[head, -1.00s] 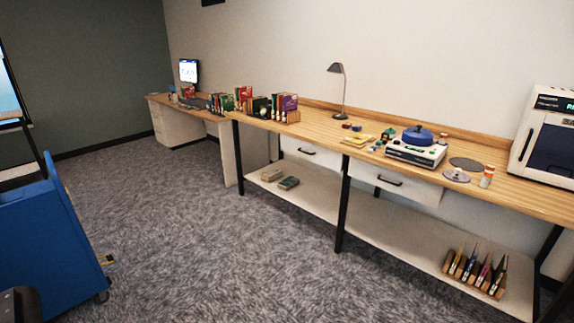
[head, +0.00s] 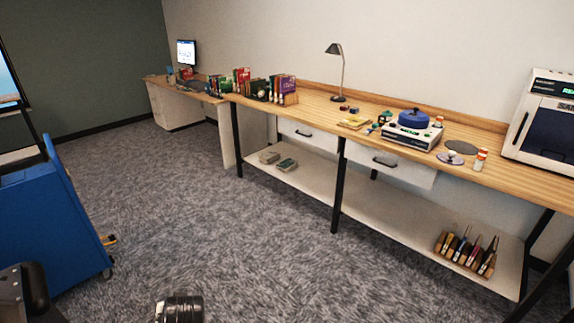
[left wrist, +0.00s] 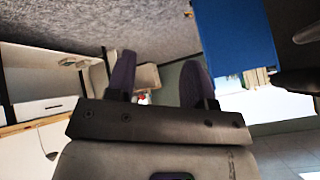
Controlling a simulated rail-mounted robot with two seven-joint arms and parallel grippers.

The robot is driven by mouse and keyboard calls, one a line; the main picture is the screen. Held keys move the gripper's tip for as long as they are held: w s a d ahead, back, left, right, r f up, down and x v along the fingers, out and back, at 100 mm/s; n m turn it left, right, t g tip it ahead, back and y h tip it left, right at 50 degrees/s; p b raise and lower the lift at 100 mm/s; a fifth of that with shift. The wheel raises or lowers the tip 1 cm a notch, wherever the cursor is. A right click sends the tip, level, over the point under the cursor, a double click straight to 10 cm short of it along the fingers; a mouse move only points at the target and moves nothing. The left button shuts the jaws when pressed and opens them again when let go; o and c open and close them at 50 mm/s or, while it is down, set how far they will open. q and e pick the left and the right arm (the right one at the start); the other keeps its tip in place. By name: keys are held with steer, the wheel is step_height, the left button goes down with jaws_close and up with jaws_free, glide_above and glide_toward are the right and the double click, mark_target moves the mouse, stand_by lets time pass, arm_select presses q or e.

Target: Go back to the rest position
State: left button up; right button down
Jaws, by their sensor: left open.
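My left gripper (left wrist: 158,80) shows in the left wrist view. Its two dark fingers are apart, with nothing between them. The gap looks out on the room, and the fingers touch nothing that I can see. In the head view I cannot make out the left gripper's fingers. Dark parts at the bottom edge there look like my arms. My right gripper is in neither view.
A blue cart (head: 45,225) stands close on the left and also shows in the left wrist view (left wrist: 236,35). A long wooden workbench (head: 310,108) with a lower shelf (head: 360,214) runs along the wall. The carpet (head: 180,215) between them is clear.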

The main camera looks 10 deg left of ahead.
arm_select(q)
steer(key=s+d+r+m+t+h+p, duration=0.2)
steer(key=s+d+r+h+p, duration=0.1)
steer(key=s+d, duration=0.3)
steer(key=s+d+r+m+t+h+p, duration=0.25)
steer(key=s+d, duration=0.25)
steer(key=s, duration=0.4)
steer(key=s+f+m+g+p, duration=0.1)
steer(key=s+f+g+p, duration=0.2)
steer(key=s, duration=0.6)
steer(key=s+f+g+p, duration=0.2)
steer(key=s+g, duration=0.1)
steer(key=s, duration=0.6)
step_height(320, 180, up, 37)
steer(key=p, duration=3.7)
step_height(320, 180, down, 74)
steer(key=b, duration=7.4)
steer(key=shift+w+a+f+h, duration=0.15)
steer(key=shift+w+a+h, duration=0.05)
steer(key=shift+w+h, duration=0.2)
